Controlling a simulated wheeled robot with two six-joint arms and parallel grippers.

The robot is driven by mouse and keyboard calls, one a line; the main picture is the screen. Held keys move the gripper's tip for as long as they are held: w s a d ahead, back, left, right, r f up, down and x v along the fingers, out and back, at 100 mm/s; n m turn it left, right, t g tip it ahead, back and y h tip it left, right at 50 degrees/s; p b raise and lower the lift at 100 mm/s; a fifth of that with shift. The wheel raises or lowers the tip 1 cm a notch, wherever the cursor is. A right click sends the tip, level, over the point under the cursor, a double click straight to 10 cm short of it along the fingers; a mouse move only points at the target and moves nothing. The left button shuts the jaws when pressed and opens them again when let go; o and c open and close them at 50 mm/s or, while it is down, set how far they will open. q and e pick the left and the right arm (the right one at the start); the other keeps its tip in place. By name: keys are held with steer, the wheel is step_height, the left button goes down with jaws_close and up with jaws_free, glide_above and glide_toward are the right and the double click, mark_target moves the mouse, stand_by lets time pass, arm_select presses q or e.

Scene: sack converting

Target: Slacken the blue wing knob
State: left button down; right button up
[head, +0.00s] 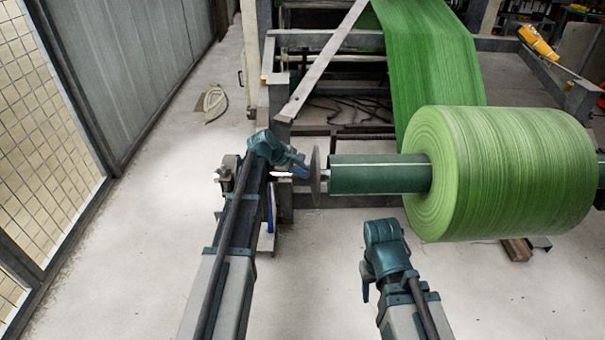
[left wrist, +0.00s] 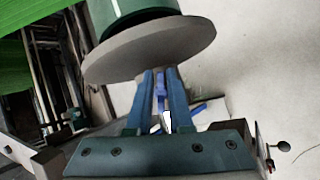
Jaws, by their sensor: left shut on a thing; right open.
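The blue wing knob (left wrist: 161,88) shows between the two blue fingers of my left gripper (left wrist: 160,76) in the left wrist view, just below a grey disc (left wrist: 150,48). My left gripper is shut on it; the fingers partly hide it. In the head view my left gripper (head: 301,171) is at the left side of the same disc (head: 316,176), at the end of the dark green roll shaft (head: 365,174). The knob is too small and covered to make out there. My right gripper (head: 366,289) is open and empty, low over the floor, away from the knob.
A large green roll (head: 500,172) sits on the shaft to the right, with a green web (head: 425,60) running up from it. A grey machine frame (head: 325,40) stands behind. A fence (head: 40,130) is at the left. The pale floor (head: 310,280) between my arms is clear.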

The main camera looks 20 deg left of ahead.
arm_select(q)
steer(key=shift+w+a+n, duration=0.2)
steer(key=shift+n, duration=0.2)
steer(key=c, duration=0.9)
jaws_free()
steer(key=shift+c, duration=0.2)
steer(key=shift+s+r, duration=0.1)
steer(key=shift+s, duration=0.05)
steer(key=p+v, duration=1)
steer(key=v, duration=0.3)
steer(key=shift+s, duration=0.3)
steer(key=shift+r, duration=0.1)
